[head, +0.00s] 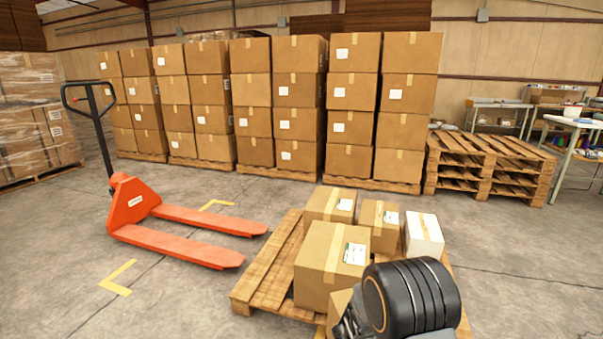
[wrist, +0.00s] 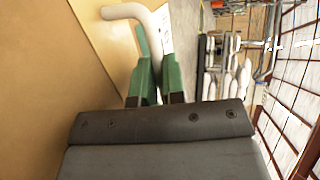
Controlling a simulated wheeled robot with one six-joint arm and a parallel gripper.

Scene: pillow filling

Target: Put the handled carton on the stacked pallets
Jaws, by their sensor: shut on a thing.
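My gripper (wrist: 158,75) has green fingers and is shut on the pale curved handle (wrist: 128,12) of the handled carton in the wrist view. The tan carton (wrist: 45,75) fills the left of that view, close beside the fingers. In the head view my dark wrist covers the front of the loaded pallet, and the fingers and handle are hidden. A piece of tan carton (head: 338,308) shows beside my wrist there; I cannot tell if it is the handled one. The stacked pallets (head: 487,168) stand at the back right, their top bare.
A low wooden pallet (head: 262,280) in front bears several cartons and a white box (head: 423,235). An orange pallet jack (head: 165,215) stands left. Tall carton stacks line the back wall. A table (head: 578,125) stands right of the stacked pallets. The right floor is clear.

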